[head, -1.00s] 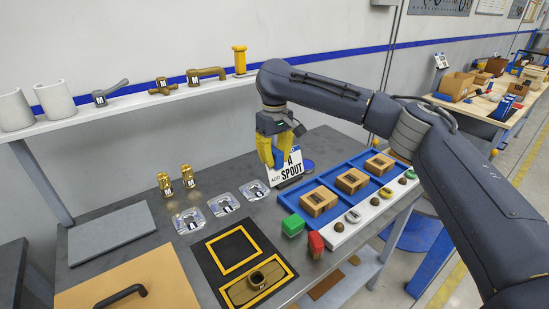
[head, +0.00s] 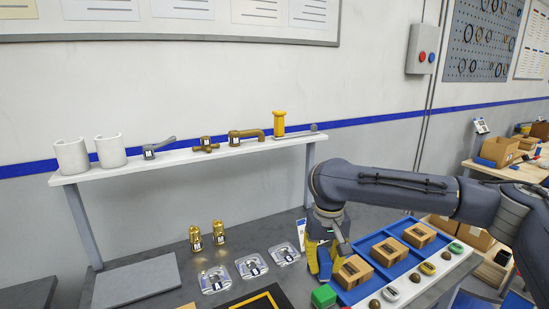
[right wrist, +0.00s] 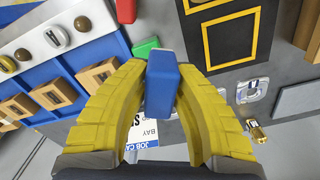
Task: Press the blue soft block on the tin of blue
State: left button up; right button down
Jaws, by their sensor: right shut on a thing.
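My right gripper (head: 324,272) is shut on the blue soft block (head: 325,262), low over the grey bench at the left end of the blue tray. In the right wrist view the blue block (right wrist: 161,85) sits upright between the two yellow fingers (right wrist: 160,95). I cannot tell whether the block touches anything below it. I cannot make out the tin of blue in either view now; the gripper and arm may cover it. My left gripper is not in view.
A green block (head: 323,296) stands close in front of the gripper. The blue tray (head: 364,248) with brown boxes lies to its right. A white card (right wrist: 143,132) is close by. Clear packs (head: 284,253) and brass fittings (head: 219,232) lie left. A shelf (head: 190,152) runs behind.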

jog(key=s+d+f, duration=0.2)
jog(key=s+d, duration=0.5)
jog(key=d, duration=0.1)
jog(key=shift+f+m, duration=0.15)
jog(key=shift+m, duration=0.15)
dwell(0.6)
